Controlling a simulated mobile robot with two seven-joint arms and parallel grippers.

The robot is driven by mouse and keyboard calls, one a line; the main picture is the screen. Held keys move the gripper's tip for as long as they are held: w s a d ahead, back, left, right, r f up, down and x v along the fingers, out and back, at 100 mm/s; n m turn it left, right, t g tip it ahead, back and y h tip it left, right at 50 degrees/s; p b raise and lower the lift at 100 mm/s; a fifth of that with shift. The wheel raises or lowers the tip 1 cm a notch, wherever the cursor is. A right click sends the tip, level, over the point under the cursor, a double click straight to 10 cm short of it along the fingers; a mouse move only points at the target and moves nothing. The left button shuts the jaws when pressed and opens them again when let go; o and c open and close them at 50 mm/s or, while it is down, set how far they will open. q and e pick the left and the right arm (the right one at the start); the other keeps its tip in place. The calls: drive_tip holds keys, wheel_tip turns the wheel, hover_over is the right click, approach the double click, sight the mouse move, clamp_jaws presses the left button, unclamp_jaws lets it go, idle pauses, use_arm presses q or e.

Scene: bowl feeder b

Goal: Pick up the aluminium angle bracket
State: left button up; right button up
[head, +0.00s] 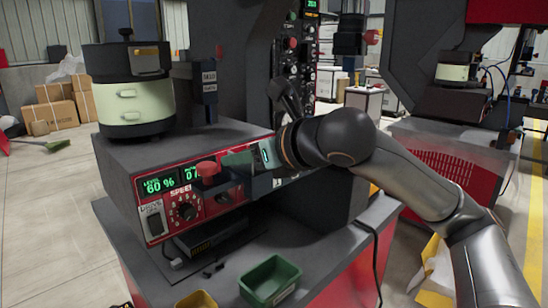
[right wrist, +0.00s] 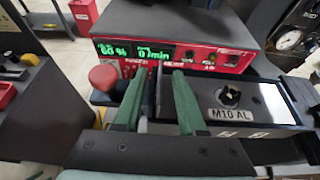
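I cannot make out the aluminium angle bracket in either view. My right gripper (head: 232,170) is in front of the red control panel (head: 170,195) in the head view, partly hidden by its own wrist. In the right wrist view its two green fingers (right wrist: 158,82) stand apart, with no held part visible between them. Beyond them is the panel with its green display. A grey plate with a black knob and an "M10 AL" label (right wrist: 230,114) lies right of the fingers. My left gripper does not show.
A red mushroom button (head: 208,170) sticks out close to the gripper. The bowl feeder (head: 134,100) stands on the control box. A green bin (head: 270,281) and a yellow bin (head: 196,300) are on the bench below. A black cable hangs over the bench's right side.

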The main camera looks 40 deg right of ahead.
drive_tip(key=shift+w+f, duration=0.2)
drive_tip(key=shift+w, duration=0.35)
clamp_jaws()
idle(1.0)
